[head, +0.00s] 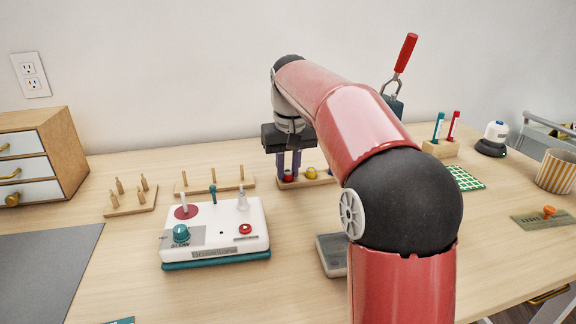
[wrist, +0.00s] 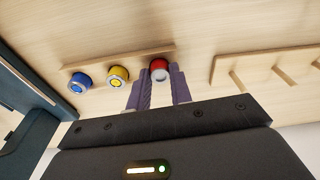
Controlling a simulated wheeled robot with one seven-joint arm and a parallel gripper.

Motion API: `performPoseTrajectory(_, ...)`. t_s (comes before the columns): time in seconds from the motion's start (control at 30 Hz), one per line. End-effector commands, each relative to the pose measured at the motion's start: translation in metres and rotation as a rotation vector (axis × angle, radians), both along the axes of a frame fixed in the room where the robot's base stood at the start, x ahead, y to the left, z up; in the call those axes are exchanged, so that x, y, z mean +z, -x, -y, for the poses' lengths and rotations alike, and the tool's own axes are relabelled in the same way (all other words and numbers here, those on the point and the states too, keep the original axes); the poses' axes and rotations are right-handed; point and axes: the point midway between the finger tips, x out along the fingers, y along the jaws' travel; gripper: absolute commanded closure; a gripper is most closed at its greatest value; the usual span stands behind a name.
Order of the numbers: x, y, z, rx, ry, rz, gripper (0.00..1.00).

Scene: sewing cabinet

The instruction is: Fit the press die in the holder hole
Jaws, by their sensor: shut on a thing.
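My gripper (head: 288,167) is shut on a red die (head: 287,178) at the left end of a wooden strip. In the wrist view the red die (wrist: 159,66) sits between the purple fingertips, its pale end towards the camera. I cannot tell whether it is seated in the strip (wrist: 118,62) or lifted a little. A yellow die (head: 311,173) stands beside it, and a blue die (wrist: 80,83) shows farther along. The press, with a red lever (head: 406,52) and dark body (head: 395,104), stands behind my arm, partly hidden. No empty holder hole is clearly visible.
Peg racks (head: 214,182) and a white control box (head: 216,229) lie left of my gripper. A grey-topped device (head: 331,252) is partly behind my arm. A pen block (head: 440,149), green mat (head: 465,178) and striped cup (head: 556,170) stand at the right.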

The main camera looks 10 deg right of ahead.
Motion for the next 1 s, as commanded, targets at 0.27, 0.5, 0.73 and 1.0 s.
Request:
performPoseTrajectory(0.27, 0.000, 0.000, 0.000, 0.000, 0.000, 0.001, 0.69)
performPoseTrajectory(0.5, 0.000, 0.000, 0.000, 0.000, 0.000, 0.001, 0.54)
performPoseTrajectory(0.73, 0.007, 0.000, 0.000, 0.000, 0.000, 0.003, 0.54)
performPoseTrajectory(1.0, 0.052, 0.005, 0.000, 0.000, 0.000, 0.005, 0.54)
